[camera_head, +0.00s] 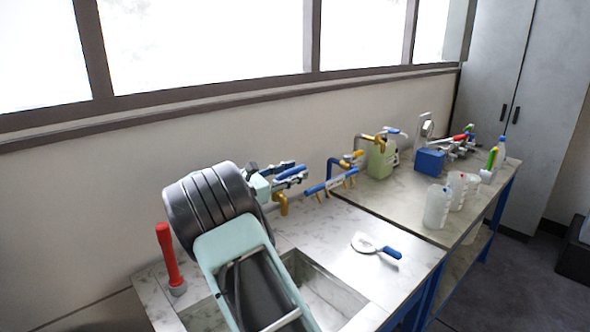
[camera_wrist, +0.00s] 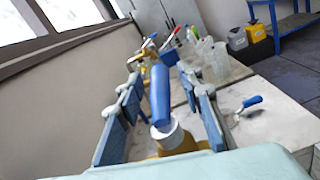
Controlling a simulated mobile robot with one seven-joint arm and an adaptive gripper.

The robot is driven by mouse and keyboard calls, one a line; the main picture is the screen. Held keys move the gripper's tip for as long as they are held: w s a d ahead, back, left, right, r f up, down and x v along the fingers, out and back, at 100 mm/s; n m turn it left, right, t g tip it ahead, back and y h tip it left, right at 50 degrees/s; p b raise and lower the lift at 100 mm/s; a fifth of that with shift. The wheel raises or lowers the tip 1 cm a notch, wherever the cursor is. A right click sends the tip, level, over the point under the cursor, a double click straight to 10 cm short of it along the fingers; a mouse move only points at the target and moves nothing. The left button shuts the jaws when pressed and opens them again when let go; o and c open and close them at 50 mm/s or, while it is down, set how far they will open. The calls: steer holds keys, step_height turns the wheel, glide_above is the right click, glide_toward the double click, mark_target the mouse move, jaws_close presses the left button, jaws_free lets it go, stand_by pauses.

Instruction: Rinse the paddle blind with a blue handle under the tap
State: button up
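The paddle blind (camera_head: 364,243) lies flat on the counter right of the sink, its pale round disc toward the sink and its blue handle (camera_head: 390,252) pointing right. It also shows at the right of the wrist view (camera_wrist: 247,106). My gripper (camera_head: 290,175) is above the back of the sink, by the wall, away from the blind. In the wrist view its two blue fingers (camera_wrist: 160,115) are apart. A blue cylinder with a white collar and brass base (camera_wrist: 176,141), apparently part of the tap, shows between them, with gaps on both sides. A brass spout (camera_head: 281,204) shows below my gripper.
The sink (camera_head: 335,292) lies partly hidden under my arm. A red-handled tool (camera_head: 169,258) stands at its left. Blue-and-brass pipework (camera_head: 332,184) stands right of my gripper.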

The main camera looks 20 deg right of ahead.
steer(key=shift+w+d, duration=0.2)
steer(key=shift+d, duration=0.25)
steer(key=shift+c, duration=0.3)
jaws_close()
